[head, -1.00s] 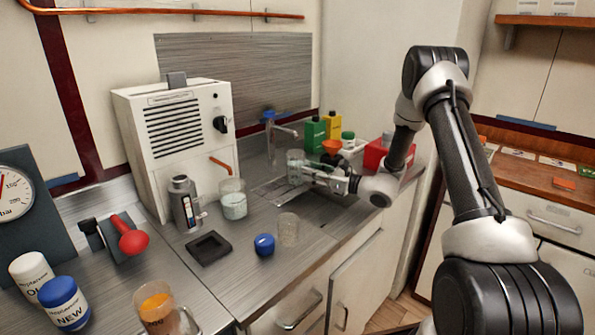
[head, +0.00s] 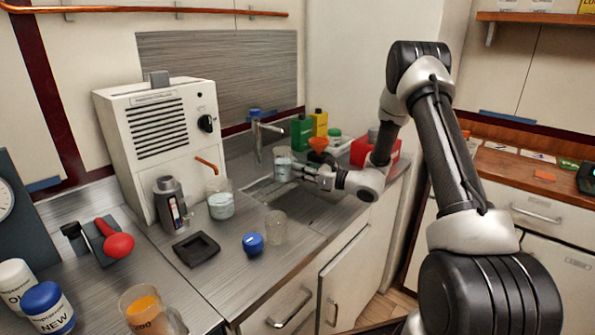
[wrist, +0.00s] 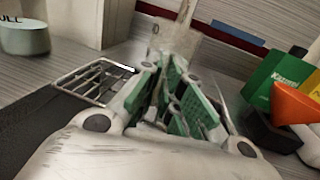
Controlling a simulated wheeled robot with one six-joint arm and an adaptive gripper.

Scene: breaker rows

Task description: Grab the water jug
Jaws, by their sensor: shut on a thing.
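A small clear jug (head: 283,167) with pale bluish contents is at the sink, just right of the tap, in the head view. My gripper (head: 298,171) reaches it from the right and is shut on it. In the wrist view the green-padded fingers (wrist: 180,95) close around a translucent, blurred vessel (wrist: 172,48), which I take to be the same jug. Its lower part is hidden by the fingers there. I cannot tell whether its base touches anything.
The sink (head: 290,203) lies under my gripper, with the tap (head: 257,140) close left. Green (head: 301,133) and yellow (head: 320,124) bottles, an orange funnel (head: 319,144) and a red box (head: 374,151) stand behind.

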